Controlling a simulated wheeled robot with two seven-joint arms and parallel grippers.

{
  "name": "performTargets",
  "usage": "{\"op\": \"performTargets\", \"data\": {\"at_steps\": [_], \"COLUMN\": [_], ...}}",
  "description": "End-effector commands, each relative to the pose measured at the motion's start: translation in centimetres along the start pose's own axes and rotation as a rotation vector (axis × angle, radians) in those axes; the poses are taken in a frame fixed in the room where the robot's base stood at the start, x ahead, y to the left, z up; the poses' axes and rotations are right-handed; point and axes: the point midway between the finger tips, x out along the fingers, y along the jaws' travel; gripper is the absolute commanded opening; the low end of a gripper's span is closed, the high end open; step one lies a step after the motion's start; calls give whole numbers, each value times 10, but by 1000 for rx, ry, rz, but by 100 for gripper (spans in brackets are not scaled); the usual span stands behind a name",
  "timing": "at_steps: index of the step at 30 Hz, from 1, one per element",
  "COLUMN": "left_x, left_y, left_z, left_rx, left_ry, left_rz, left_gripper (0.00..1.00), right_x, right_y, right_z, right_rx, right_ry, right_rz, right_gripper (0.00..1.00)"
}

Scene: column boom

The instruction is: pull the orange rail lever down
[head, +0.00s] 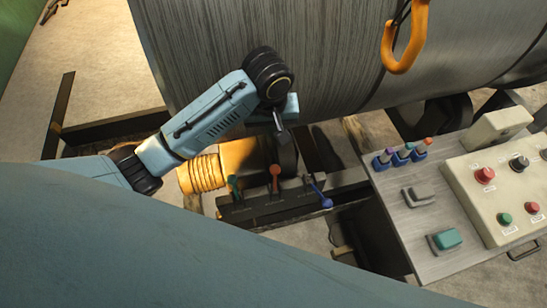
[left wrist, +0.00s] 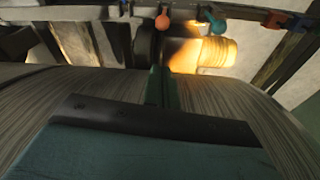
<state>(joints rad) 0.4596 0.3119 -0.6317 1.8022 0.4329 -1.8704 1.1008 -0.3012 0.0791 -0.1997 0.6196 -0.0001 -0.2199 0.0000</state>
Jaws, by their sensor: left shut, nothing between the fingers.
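The orange rail lever (head: 276,172) stands on the dark rail in the head view, its round orange knob up. A green lever (head: 234,184) is to its left and a blue-knobbed lever (head: 322,197) leans out to its right. My left gripper (head: 282,138) is shut and empty, pointing down just above the orange knob in the picture. A gap shows between them. In the left wrist view the orange knob (left wrist: 162,22) is beyond the shut fingers (left wrist: 165,72), nearly in line with them. The teal knob (left wrist: 215,25) is to its right. My right gripper is not in view.
A large grey ribbed cylinder (head: 240,40) fills the back. An orange hook (head: 404,45) hangs at the upper right. A control panel (head: 420,235) with buttons and small joysticks stands at the right. A yellow ribbed part (head: 203,174) lies left of the levers, close under my left arm.

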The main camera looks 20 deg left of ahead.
Motion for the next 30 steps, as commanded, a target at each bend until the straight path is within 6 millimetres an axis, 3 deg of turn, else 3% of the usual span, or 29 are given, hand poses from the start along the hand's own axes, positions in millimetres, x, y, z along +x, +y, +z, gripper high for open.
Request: {"op": "performTargets", "data": {"at_steps": [18, 24, 30], "left_x": [136, 168, 181], "left_y": [-1, -1, 0], "left_z": [1, 0, 0], "left_rx": [1, 1, 0], "left_ry": [-1, 0, 1], "left_rz": [-4, -3, 0], "left_gripper": [0, 0, 0], "right_x": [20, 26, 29], "right_y": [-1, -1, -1], "right_z": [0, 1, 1], "right_rx": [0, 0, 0], "right_ry": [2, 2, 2], "right_rz": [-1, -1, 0], "right_gripper": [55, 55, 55]}}
